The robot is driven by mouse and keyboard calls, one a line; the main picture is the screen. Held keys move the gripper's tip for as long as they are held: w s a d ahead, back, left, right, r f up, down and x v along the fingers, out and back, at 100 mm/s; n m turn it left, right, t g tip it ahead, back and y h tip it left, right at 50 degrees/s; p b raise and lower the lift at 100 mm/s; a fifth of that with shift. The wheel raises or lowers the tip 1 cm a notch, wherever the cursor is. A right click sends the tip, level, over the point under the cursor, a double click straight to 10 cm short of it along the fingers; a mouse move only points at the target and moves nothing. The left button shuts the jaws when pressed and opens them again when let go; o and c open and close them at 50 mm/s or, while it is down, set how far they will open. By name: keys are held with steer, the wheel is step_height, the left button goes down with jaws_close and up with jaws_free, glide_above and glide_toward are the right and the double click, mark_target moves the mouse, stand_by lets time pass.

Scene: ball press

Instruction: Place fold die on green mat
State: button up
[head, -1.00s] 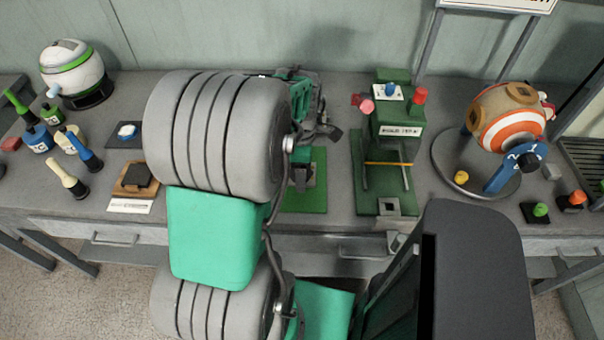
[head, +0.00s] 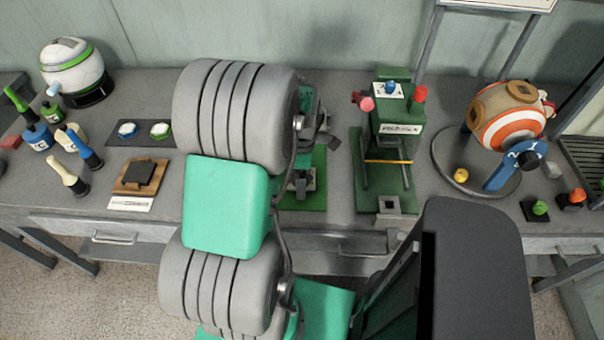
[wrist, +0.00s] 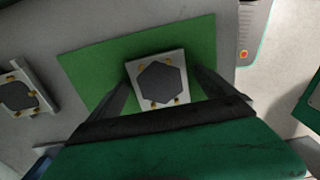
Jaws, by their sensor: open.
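The fold die appears to be the light grey block with a dark hexagonal top and brass-coloured knobs (wrist: 160,82) in the wrist view. It lies on the green mat (wrist: 95,68), slightly turned. My gripper (wrist: 163,76) is open, with one dark finger on each side of the block; I cannot tell how high the fingers are. In the head view the mat (head: 318,160) is partly hidden by my arm, and the block (head: 303,184) shows beneath the gripper.
A similar hexagon-faced block (wrist: 20,94) lies left in the wrist view. The green press (head: 392,130) stands right of the mat. A striped round drum (head: 505,118) is farther right. Bottles, stamps and a wooden pad (head: 152,178) occupy the left.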

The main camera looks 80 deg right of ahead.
step_height(320, 180, up, 12)
steer(key=w+a+r+h, duration=0.1)
steer(key=w+a, duration=0.5)
steer(key=w, duration=0.4)
steer(key=w+a+r, duration=0.2)
steer(key=w+a, duration=0.5)
steer(key=w, duration=0.3)
steer(key=w+a+m+t, duration=0.1)
steer(key=w+a, duration=0.2)
steer(key=a, duration=1)
steer(key=w+a+m+t+y, duration=0.1)
steer(key=w+a+t, duration=0.1)
steer(key=a, duration=1.1)
steer(key=shift+w+a, duration=0.2)
steer(key=shift+w, duration=0.25)
